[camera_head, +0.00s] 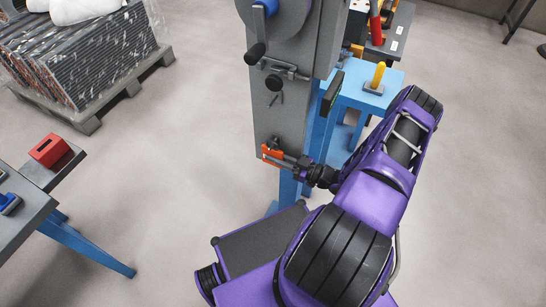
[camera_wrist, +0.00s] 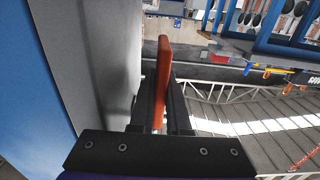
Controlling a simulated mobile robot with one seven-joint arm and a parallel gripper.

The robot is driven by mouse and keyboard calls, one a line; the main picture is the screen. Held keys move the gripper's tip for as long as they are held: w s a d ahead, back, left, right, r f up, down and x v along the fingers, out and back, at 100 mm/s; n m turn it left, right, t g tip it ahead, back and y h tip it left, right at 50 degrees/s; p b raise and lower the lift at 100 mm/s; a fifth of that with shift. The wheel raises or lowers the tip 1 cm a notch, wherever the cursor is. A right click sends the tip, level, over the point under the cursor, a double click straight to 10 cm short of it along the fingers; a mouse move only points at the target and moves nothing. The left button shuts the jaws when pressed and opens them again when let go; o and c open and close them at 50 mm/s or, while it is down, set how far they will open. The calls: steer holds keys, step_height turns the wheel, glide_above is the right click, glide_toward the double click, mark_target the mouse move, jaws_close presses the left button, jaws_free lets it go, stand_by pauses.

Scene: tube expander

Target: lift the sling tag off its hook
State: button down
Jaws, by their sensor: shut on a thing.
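The sling tag (camera_head: 268,153) is a flat orange piece at the lower part of the grey machine column's front face in the head view. In the wrist view the tag (camera_wrist: 163,70) shows edge-on, standing upright between the two dark fingers. My gripper (camera_head: 280,159) reaches in from the right and is shut on the tag. It also shows in the wrist view (camera_wrist: 163,105), close beside the grey panel. A small dark fitting (camera_head: 275,142) sits just above the tag; I cannot tell whether it is the hook or whether the tag touches it.
The grey column (camera_head: 290,115) carries a latch handle (camera_head: 286,70) and knobs above the tag. A blue stand (camera_head: 365,95) with a yellow peg is behind right. A red block (camera_head: 49,150) rests on the bench at left. Open floor lies between bench and column.

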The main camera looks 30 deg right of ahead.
steer(key=s+a, duration=0.1)
steer(key=s+a+p, duration=0.1)
steer(key=a, duration=0.1)
steer(key=shift+s+r, duration=0.25)
steer(key=shift+r, duration=0.15)
stand_by(0.4)
steer(key=shift+a, duration=0.15)
